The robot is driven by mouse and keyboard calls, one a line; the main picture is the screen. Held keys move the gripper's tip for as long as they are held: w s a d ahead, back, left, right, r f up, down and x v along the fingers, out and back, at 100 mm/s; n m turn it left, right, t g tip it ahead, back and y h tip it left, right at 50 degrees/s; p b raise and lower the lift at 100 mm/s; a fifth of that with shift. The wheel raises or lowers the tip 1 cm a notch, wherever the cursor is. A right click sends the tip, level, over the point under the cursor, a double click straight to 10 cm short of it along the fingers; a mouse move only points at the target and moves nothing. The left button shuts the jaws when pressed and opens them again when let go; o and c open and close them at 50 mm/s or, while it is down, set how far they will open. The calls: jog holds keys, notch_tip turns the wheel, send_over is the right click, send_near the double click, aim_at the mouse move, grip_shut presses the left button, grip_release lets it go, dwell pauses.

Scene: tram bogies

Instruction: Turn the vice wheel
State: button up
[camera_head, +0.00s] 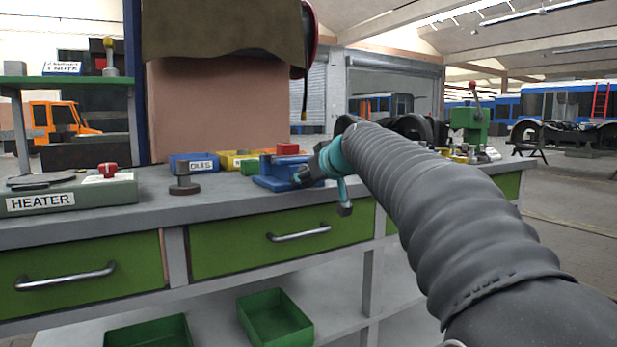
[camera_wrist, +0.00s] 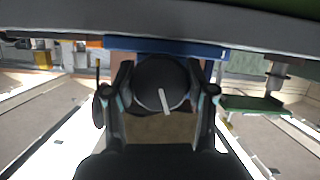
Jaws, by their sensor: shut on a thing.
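The blue vice (camera_head: 268,182) stands on the front edge of the grey workbench. In the wrist view its blue body (camera_wrist: 230,52) shows as a bar behind the wheel. The vice wheel (camera_wrist: 160,82) is a dark round knob with a white mark, tilted slightly off the picture's vertical. My gripper (camera_head: 312,173) reaches the vice's front from the right. In the wrist view my gripper's fingers (camera_wrist: 162,92) are at the left and right sides of the wheel, shut on it. In the head view the wheel is mostly hidden by the gripper.
On the bench (camera_head: 230,205) stand a heater box (camera_head: 70,196), a small dark stand (camera_head: 184,180), blue (camera_head: 180,160) and yellow (camera_head: 228,160) bins, and a green machine (camera_head: 468,122). Drawer handles (camera_head: 298,232) stick out below. Green trays (camera_head: 275,318) sit on the lower shelf.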

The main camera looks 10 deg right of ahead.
jog(key=shift+m, duration=0.3)
jog(key=m+y+b, duration=0.1)
jog(key=m+y, duration=0.2)
jog(key=shift+m+g+b, duration=0.4)
jog(key=m+y+b, duration=0.1)
jog(key=m+y, duration=0.1)
jog(key=m, duration=0.1)
jog(key=shift+m, duration=0.4)
jog(key=shift+r, duration=0.1)
dwell(0.4)
jog(key=o, duration=1.2)
jog(key=shift+c, duration=0.2)
jog(key=v, duration=1.2)
